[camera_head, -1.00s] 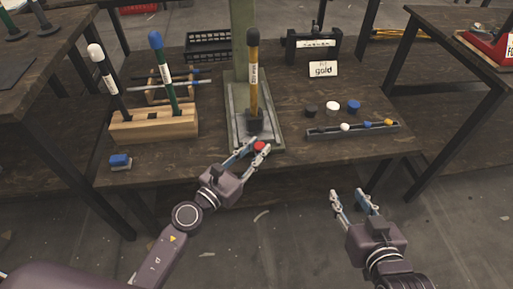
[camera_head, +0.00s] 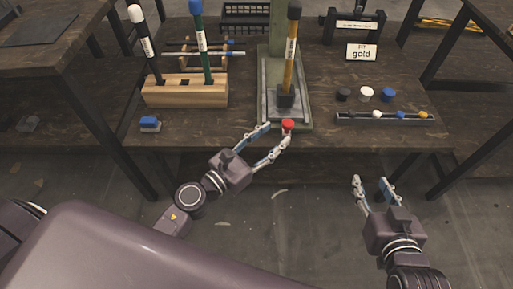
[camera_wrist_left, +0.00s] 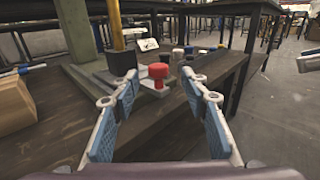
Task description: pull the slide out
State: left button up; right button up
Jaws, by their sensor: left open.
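The press slide carries a red knob (camera_head: 288,124) at its front end, by the table's front edge. The knob also shows in the left wrist view (camera_wrist_left: 158,75). Behind it a yellow-handled tool with a dark base (camera_head: 286,98) stands upright on the press's grey base plate (camera_head: 303,117). My left gripper (camera_head: 276,134) is open, just in front of and around the knob's near side in the head view. In the wrist view the knob lies beyond and between the fingertips. I see no contact. My right gripper (camera_head: 374,182) is open and empty in front of the table.
A small blue-topped piece (camera_head: 150,124) lies near the front edge.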

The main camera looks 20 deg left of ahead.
pick_arm(q)
jog(key=v, duration=0.7)
dwell(0.4)
